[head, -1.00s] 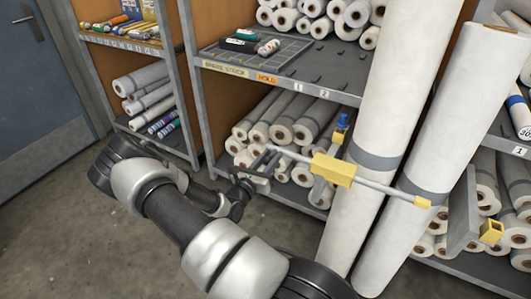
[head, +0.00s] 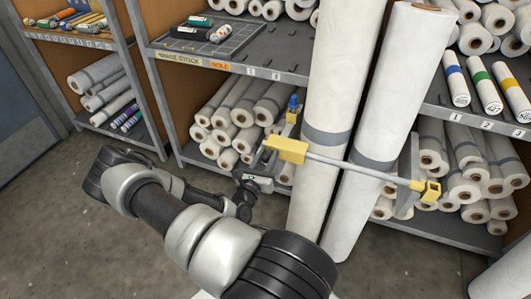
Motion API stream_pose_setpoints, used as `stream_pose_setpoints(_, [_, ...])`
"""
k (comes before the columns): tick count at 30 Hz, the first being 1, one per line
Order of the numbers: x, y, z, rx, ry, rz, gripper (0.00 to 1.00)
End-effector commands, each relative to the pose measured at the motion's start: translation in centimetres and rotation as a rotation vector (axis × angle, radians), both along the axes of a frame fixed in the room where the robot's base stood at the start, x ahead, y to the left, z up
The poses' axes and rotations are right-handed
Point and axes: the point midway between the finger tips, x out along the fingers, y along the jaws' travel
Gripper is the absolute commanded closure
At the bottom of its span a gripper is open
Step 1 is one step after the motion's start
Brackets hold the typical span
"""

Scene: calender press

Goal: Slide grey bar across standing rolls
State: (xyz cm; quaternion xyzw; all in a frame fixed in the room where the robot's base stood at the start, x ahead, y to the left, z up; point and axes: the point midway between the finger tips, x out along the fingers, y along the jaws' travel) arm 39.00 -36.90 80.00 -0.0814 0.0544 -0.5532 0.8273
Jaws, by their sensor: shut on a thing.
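The grey bar (head: 350,165) runs across the front of two standing white rolls, the left roll (head: 325,95) and the right roll (head: 385,110), which lean slightly. It passes through a yellow block (head: 287,150) on the left. Its yellow right tip is at the yellow catch (head: 431,191) on the right post; I cannot tell how far inside it sits. My gripper (head: 262,170) is at the bar's left end, just below and left of the yellow block, shut on the bar. Its fingertips are small and partly hidden.
A shelf rack (head: 262,70) with stacked rolls stands behind. Another shelf (head: 470,128) at right holds rolls with coloured bands. A white roll end (head: 503,272) shows at the lower right. The floor (head: 90,235) at left is clear.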

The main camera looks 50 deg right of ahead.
Motion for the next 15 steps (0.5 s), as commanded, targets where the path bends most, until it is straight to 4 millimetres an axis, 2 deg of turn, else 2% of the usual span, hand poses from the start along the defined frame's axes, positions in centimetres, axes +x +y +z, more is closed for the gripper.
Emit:
stream_pose_setpoints(5, [-0.04, 0.1, -0.2, 0.003, 0.002, 0.0, 1.0])
stream_pose_setpoints(6, [-0.04, 0.1, -0.2, 0.003, 0.002, 0.0, 0.69])
stream_pose_setpoints(9, [-0.02, 0.09, -0.17, 0.003, 0.002, 0.0, 0.53])
stream_pose_setpoints(15, [0.02, 0.06, -0.09, 0.001, 0.001, 0.001, 0.53])
